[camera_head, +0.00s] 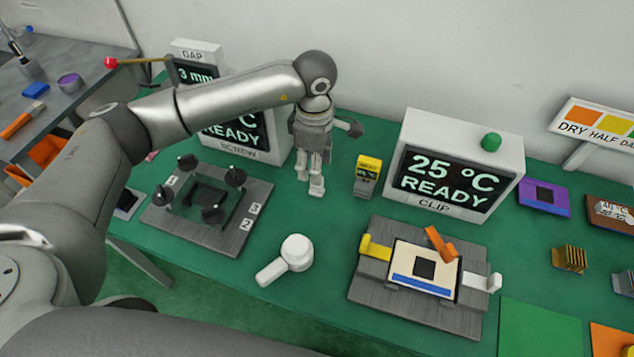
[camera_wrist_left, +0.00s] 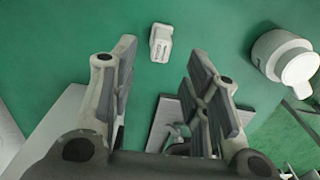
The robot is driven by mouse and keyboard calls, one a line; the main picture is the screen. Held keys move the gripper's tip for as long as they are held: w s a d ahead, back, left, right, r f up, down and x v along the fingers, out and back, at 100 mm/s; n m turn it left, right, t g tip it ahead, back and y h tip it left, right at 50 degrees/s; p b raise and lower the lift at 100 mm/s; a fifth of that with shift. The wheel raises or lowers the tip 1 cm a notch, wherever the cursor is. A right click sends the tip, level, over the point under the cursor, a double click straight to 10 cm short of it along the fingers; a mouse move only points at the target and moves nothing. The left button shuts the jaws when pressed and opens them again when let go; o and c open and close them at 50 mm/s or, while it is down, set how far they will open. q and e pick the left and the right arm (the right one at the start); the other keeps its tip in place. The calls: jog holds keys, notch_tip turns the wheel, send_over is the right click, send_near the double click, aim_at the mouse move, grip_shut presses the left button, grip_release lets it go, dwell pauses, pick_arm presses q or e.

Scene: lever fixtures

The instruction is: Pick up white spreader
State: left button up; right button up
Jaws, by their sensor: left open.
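In the head view my left gripper (camera_head: 311,178) points down over the table and largely hides that spot. My left gripper's fingers also show in the wrist view (camera_wrist_left: 160,85). They are spread wide with nothing between them. My right gripper is not in view.
A white round-headed tool with a handle (camera_head: 287,260) lies in front of my left gripper. A knobbed fixture (camera_head: 240,220) stands to the left, a yellow device (camera_head: 367,175) to the right. The CLIP display (camera_head: 455,165) and clip fixture (camera_head: 415,312) are further right.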

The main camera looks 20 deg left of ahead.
pick_arm(q)
jog(key=f, duration=0.1)
jog(key=f+p, duration=0.1)
jog(key=f, duration=0.1)
jog(key=f+p, duration=0.1)
jog(key=f, duration=0.1)
jog(key=shift+d, duration=0.25)
jog(key=shift+f, duration=0.45)
grip_shut()
